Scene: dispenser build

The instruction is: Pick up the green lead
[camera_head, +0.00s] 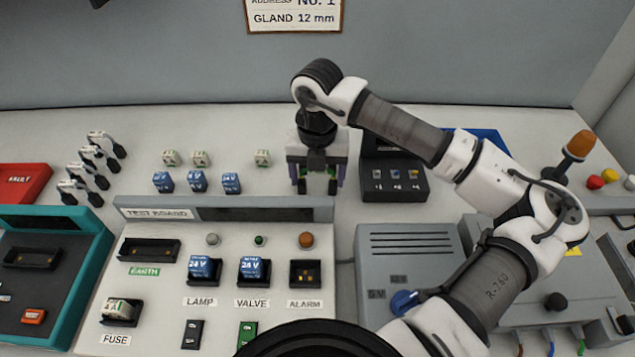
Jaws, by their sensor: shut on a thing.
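My gripper (317,172) points down behind the test board's back edge, right of the middle of the table. It is shut on what looks like the green lead (331,169). Green parts show at the fingers, with dark ends hanging below on the left and right. The gripper hides the middle of the lead. I cannot tell whether its dark ends touch the table.
The test board (260,214) stands in front, with an empty dark EARTH socket (149,251). A black box (395,188) is close on the gripper's right. Blue 24 V blocks (197,181) and several white-and-black leads (100,150) stand to the left.

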